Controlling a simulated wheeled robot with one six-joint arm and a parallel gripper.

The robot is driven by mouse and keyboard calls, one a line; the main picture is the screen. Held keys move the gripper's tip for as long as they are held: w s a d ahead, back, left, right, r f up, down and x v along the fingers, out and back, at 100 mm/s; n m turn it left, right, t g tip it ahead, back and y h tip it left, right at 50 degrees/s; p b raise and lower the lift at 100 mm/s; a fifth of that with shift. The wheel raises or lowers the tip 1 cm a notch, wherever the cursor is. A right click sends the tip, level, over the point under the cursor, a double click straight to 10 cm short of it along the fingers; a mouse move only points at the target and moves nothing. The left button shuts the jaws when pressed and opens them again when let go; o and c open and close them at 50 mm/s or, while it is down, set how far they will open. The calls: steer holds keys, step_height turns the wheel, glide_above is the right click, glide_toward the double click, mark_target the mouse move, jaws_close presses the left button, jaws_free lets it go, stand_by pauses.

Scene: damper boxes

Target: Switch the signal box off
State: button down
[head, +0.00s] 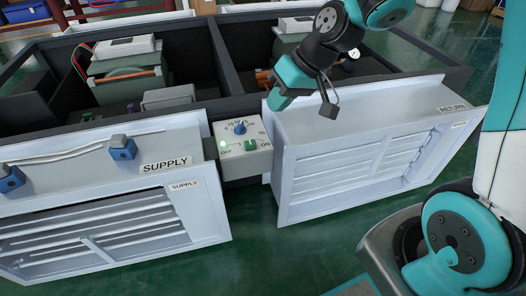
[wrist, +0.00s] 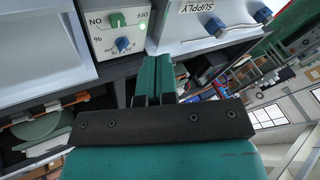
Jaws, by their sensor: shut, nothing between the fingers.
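The signal box (head: 243,160) is a small light-grey box between the two white louvred units. Its face has a blue dial (head: 240,128), a green switch (head: 251,145) between the OFF and ON labels, and a lit green lamp (head: 223,143). In the wrist view the box (wrist: 104,40) appears upside down, with its green switch (wrist: 117,20) and blue dial (wrist: 122,43) in clear sight. My gripper (head: 274,102) is teal, shut and empty. It is above and to the right of the box, apart from it. Its closed fingers (wrist: 155,65) also show in the wrist view.
The SUPPLY unit (head: 115,210) stands left of the box, with blue clamps (head: 122,148) on top. The RETURN unit (head: 370,150) stands close on the right, below my arm. Dark open compartments (head: 180,60) lie behind. Green floor is free in front.

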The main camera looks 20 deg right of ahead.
steer(key=w+d+f+m+b, duration=0.1)
steer(key=w+d+f, duration=0.1)
steer(key=d+f, duration=0.1)
steer(key=w+d+f+m+t+b, duration=0.1)
steer(key=w+d+f, duration=0.2)
steer(key=f, duration=0.3)
steer(key=w+d+f+m+t+b, duration=0.1)
steer(key=w+d+f+b, duration=0.1)
steer(key=d+f, duration=0.2)
steer(key=shift+w+f+h, duration=0.25)
steer(key=shift+f+h, duration=0.05)
steer(key=shift+f, duration=0.4)
steer(key=b, duration=0.4)
glide_toward(263, 147)
steer(key=w+f, duration=0.1)
steer(key=f, duration=0.1)
steer(key=w+f, duration=0.2)
steer(key=f, duration=0.1)
steer(key=shift+w+a, duration=0.1)
steer(key=shift+w, duration=0.1)
steer(key=a, duration=0.2)
steer(key=shift+w+a+r, duration=0.1)
steer(key=shift+w+a, duration=0.1)
steer(key=shift+a, duration=0.05)
steer(key=shift+a+r+b, duration=0.1)
steer(key=shift+a+b, duration=0.3)
steer(key=shift+a, duration=0.35)
steer(key=shift+w, duration=0.1)
